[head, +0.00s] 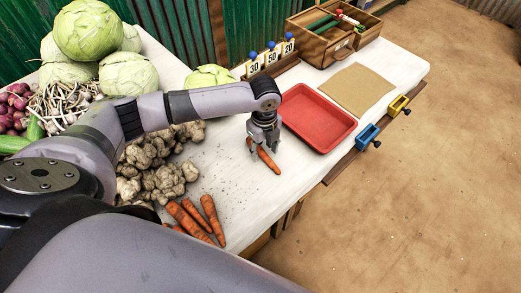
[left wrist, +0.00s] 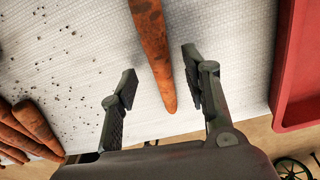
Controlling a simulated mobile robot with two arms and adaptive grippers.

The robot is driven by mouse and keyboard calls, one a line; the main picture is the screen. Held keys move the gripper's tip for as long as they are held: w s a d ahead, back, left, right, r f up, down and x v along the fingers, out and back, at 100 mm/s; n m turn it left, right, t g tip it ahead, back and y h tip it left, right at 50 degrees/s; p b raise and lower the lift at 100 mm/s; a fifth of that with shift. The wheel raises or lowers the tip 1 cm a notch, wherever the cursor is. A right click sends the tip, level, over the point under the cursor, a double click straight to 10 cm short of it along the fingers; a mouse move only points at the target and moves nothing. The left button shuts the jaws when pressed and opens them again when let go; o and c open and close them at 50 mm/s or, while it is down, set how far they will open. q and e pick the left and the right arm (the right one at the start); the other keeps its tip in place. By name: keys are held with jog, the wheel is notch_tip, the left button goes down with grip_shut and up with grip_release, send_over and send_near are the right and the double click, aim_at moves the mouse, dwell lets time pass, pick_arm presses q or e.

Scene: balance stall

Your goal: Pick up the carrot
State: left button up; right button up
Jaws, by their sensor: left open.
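A single orange carrot (head: 268,160) lies on the white table, apart from the other carrots. My left gripper (head: 264,150) is right over it in the head view and hides part of its middle. In the left wrist view the carrot (left wrist: 153,45) runs between the two open fingers of the left gripper (left wrist: 158,88), its narrow end towards the palm. A gap shows on both sides of the carrot, so the fingers are not closed on it. My right gripper is not in view.
A red tray (head: 318,118) stands just right of the carrot. Several more carrots (head: 196,218) lie at the table's near edge, with ginger (head: 160,170) behind them. A brown sheet (head: 357,88), number cards (head: 271,57) and a wooden box (head: 325,45) lie farther back.

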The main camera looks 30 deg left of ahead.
pick_arm(q)
jog(key=shift+f, duration=0.9)
jog(key=shift+c, duration=0.2)
grip_shut()
jog(key=shift+r, duration=0.1)
